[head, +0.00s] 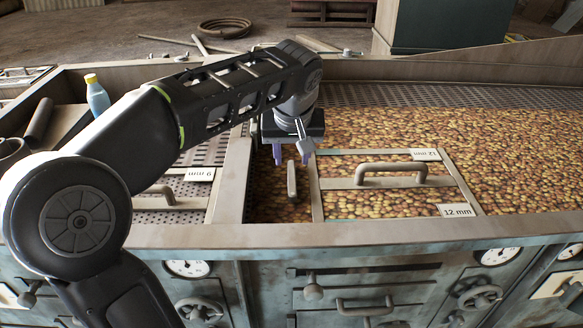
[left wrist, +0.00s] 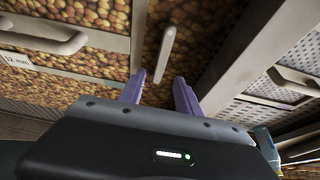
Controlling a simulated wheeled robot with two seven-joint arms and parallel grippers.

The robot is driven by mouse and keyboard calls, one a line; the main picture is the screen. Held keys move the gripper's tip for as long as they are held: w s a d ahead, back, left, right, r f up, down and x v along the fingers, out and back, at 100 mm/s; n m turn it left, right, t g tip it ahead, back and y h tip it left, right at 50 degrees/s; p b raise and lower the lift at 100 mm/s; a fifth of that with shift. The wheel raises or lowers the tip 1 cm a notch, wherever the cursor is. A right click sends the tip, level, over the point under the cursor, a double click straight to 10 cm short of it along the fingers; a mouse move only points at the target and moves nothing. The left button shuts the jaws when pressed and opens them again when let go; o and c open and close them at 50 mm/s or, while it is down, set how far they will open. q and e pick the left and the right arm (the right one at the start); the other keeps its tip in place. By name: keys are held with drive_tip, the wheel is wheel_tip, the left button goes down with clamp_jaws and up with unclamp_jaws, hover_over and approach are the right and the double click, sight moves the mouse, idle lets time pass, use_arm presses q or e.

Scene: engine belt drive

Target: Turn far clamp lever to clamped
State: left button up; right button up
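A grey clamp lever (head: 292,181) sits beside the left edge of the 12 mm screen frame (head: 317,190). It points toward the front of the machine, roughly in line with that frame edge. The lever also shows in the left wrist view (left wrist: 168,47), just beyond my fingertips. My left gripper (head: 291,158) points down just behind the lever in the head view. I cannot tell whether a finger touches the lever. My right gripper is out of view.
The 12 mm screen has a raised handle (head: 390,170) right of the lever. A 6 mm screen handle (head: 168,197) lies to the left, past a metal divider (head: 234,180). Brown granular material fills the right bed. A bottle (head: 97,97) stands at the back left.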

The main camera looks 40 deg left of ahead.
sight(291, 172)
use_arm(q)
drive_tip(key=x, duration=0.6)
drive_tip(key=shift+f+p, duration=0.15)
drive_tip(key=shift+p, duration=0.25)
clamp_jaws()
